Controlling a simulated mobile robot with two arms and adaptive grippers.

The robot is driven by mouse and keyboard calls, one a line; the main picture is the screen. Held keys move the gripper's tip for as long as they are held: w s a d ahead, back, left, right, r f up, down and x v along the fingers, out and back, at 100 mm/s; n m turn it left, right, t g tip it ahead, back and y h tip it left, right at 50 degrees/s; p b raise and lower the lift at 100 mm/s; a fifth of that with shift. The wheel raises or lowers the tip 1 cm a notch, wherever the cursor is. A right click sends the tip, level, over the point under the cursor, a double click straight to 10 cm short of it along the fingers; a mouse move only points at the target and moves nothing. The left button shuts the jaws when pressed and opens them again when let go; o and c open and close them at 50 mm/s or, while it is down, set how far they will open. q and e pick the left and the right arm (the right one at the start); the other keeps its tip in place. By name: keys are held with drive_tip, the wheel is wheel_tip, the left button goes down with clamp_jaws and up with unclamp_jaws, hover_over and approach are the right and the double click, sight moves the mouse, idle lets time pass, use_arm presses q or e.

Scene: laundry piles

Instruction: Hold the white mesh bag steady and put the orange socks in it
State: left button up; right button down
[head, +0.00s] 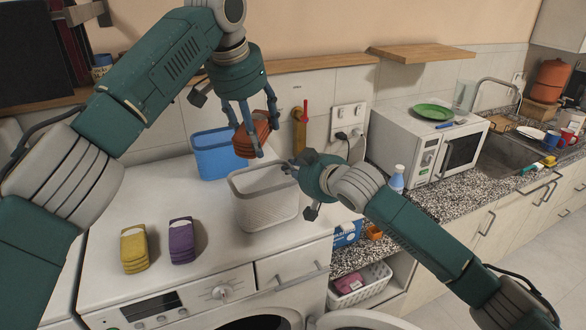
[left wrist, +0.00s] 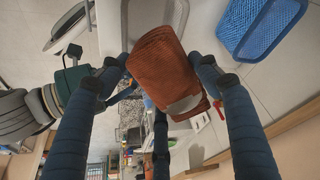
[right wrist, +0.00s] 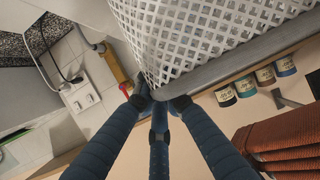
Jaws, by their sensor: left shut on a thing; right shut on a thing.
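The white mesh bag (head: 268,212) stands upright and open on the white machine top; its lattice wall fills the top of the right wrist view (right wrist: 190,35). My right gripper (head: 292,168) is shut on the bag's grey rim at its right side. My left gripper (head: 254,138) is shut on the folded orange socks (head: 243,145) and holds them above the bag, near its far rim. The socks also show between the fingers in the left wrist view (left wrist: 155,60) and at the lower right of the right wrist view (right wrist: 288,145).
A blue mesh basket (head: 211,160) stands just behind and left of the bag. Yellow socks (head: 134,248) and purple socks (head: 181,241) lie at the front left. A microwave (head: 415,145) with a green plate (head: 433,112) stands right. The top around the coloured socks is clear.

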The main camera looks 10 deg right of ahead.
use_arm(q)
drive_tip(key=shift+w+a+f, duration=0.1)
drive_tip(key=shift+a+f, duration=0.1)
drive_tip(key=shift+f, duration=2.75)
drive_tip(key=o, duration=1.2)
drive_tip(key=shift+o, duration=0.2)
drive_tip(key=v, duration=1.2)
